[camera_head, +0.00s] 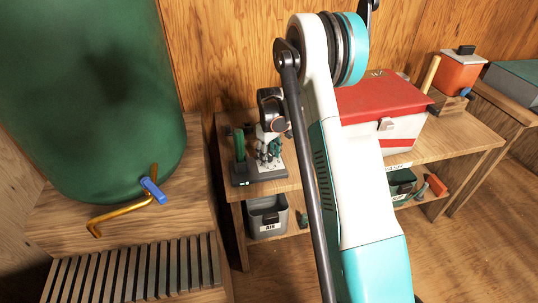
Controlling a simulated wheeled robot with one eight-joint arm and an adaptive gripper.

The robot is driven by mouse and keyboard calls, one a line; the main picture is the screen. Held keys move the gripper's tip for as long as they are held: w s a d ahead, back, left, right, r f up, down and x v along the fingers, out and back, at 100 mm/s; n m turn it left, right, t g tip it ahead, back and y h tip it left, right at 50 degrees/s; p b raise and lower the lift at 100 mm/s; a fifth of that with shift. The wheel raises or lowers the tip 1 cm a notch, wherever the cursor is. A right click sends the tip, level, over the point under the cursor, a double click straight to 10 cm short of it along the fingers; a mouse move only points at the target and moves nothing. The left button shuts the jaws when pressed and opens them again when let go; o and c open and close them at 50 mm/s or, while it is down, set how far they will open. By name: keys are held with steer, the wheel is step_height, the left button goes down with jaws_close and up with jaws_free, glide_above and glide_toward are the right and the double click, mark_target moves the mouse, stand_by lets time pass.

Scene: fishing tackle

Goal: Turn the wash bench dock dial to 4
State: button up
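A small dark grey dock (246,180) with a green upright piece (239,145) at its left and a small lit green spot on its front stands at the left end of the wooden bench (455,143). My white and teal arm crosses the middle of the view and hides part of the bench.
A red-lidded white cooler (382,97) and an orange box (459,73) stand to the right. A grey bin (268,218) labelled AIR and a green bin (401,183) sit on the lower shelf. A large green barrel (90,100) with a blue-handled tap (153,190) stands left above a slatted surface.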

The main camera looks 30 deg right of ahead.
mark_target(269, 153)
step_height(269, 153, up, 12)
stand_by(0.6)
stand_by(0.4)
